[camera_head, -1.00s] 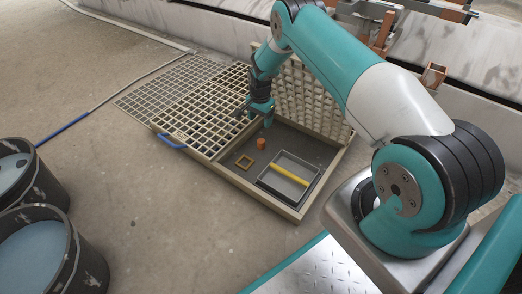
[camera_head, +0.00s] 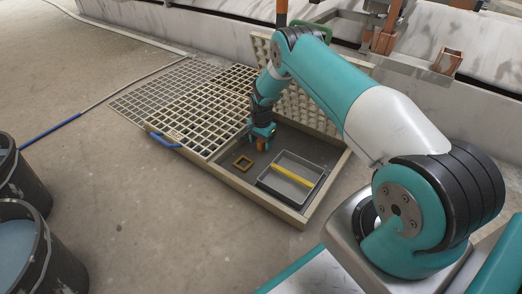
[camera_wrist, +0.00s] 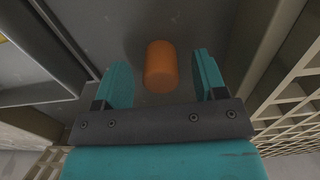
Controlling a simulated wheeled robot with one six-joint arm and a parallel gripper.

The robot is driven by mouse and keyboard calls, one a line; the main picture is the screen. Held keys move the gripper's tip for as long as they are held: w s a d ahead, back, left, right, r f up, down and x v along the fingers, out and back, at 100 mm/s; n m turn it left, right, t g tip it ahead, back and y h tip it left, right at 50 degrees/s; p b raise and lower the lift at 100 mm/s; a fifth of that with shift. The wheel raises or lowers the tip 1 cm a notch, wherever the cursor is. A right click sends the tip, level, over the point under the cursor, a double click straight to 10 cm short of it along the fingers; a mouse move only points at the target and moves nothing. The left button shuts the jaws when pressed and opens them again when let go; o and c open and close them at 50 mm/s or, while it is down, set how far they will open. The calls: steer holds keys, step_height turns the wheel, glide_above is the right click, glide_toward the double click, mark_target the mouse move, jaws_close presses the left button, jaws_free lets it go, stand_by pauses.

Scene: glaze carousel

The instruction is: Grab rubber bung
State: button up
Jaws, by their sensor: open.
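The rubber bung (camera_wrist: 161,67) is a small orange cylinder on the dark grey floor of the open pit. In the wrist view it stands between and slightly beyond the two teal fingers of my gripper (camera_wrist: 163,80), with a gap on both sides. My gripper is open and empty. In the head view my gripper (camera_head: 262,138) is low in the pit, and the bung (camera_head: 261,146) shows only in part below it, mostly hidden by the fingers.
A grey tray (camera_head: 263,182) with a yellow bar (camera_head: 293,175) lies in the pit's front right. A pale grating (camera_head: 203,113) covers the left side, with a blue handle (camera_head: 163,141). Dark buckets (camera_head: 30,245) stand far left.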

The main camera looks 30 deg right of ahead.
steer(key=shift+r, duration=0.1)
steer(key=c, duration=1)
steer(key=shift+c, duration=0.2)
